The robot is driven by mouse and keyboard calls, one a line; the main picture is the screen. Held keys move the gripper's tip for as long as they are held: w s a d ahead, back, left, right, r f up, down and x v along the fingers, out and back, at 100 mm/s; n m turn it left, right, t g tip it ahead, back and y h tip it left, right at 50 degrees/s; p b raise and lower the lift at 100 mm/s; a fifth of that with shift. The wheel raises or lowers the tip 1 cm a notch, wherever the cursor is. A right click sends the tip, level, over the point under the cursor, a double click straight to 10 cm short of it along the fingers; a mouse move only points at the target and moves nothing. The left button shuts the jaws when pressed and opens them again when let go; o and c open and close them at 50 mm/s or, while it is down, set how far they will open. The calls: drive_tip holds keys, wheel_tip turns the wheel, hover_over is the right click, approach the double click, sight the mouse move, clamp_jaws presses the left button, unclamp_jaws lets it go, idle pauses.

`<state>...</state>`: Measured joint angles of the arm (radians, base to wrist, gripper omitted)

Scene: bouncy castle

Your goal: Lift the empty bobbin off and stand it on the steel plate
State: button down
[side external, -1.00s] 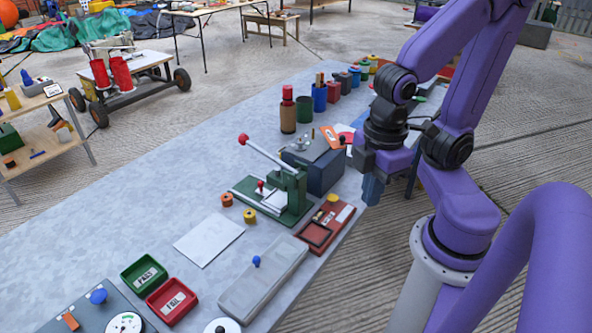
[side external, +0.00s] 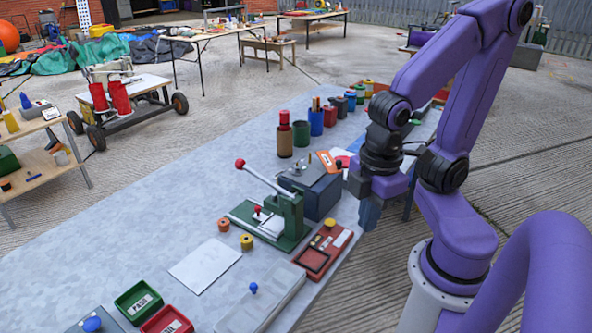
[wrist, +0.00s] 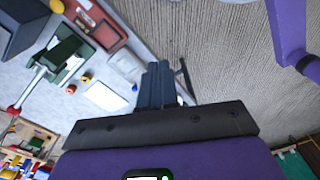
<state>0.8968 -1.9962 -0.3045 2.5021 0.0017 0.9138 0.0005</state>
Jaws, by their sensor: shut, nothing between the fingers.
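My gripper (side external: 368,213) is shut and empty, pointing down beyond the bench's right edge, beside the dark blue-grey box. Its closed fingers also show in the wrist view (wrist: 158,84). A small metal fitting (side external: 298,166) sits on the dark box (side external: 318,193); I cannot tell whether it carries an empty bobbin. A small orange-red spool (side external: 223,225) and a yellow spool (side external: 247,242) stand on the bench by the green press; they also show in the wrist view (wrist: 71,89). A flat pale rectangle (side external: 205,265), possibly the steel plate, lies bare in front of them.
The green lever press (side external: 285,222) has a raised red-knobbed handle (side external: 240,164). A red case (side external: 325,252) and a long grey tray (side external: 265,298) lie along the near edge. Green (side external: 138,302) and red boxes stand in front. The bench's left side is clear.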

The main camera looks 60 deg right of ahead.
drive_tip(key=c, duration=0.9)
unclamp_jaws()
drive_tip(key=shift+o, duration=0.2)
